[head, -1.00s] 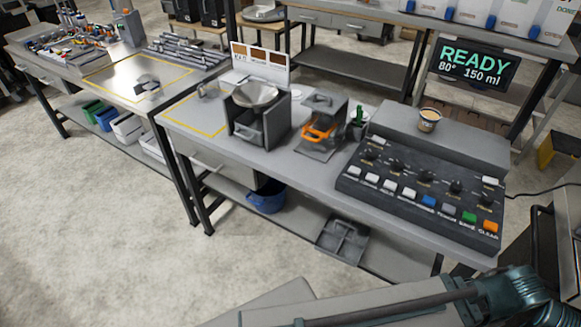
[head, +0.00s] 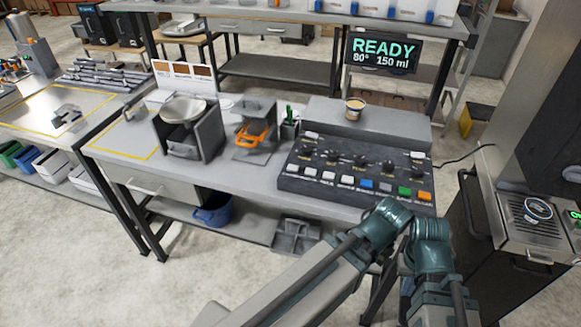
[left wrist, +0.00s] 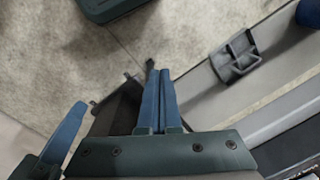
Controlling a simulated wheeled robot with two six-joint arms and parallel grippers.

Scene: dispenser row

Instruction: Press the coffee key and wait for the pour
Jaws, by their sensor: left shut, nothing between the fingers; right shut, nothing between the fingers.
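The dark control panel (head: 355,168) on the bench has a row of knobs and a front row of keys: several white, then a blue key (head: 366,184), a grey, a green (head: 404,191) and an orange key (head: 424,196). Their labels are too small to read here, so I cannot tell which is the coffee key. A cup (head: 354,109) stands on the grey ledge behind the panel. The display (head: 383,53) reads READY, 80°, 150 ml. My right gripper is shut near the panel's front, its fingertips hard to make out. My left gripper (left wrist: 160,75) is shut and empty over the floor.
A scale-like unit with a metal bowl (head: 184,108) and a stand with an orange handle (head: 252,134) sit left of the panel. A blue bin (head: 214,211) and a grey tray (head: 296,234) are on the shelf below. A machine (head: 540,235) stands at the right.

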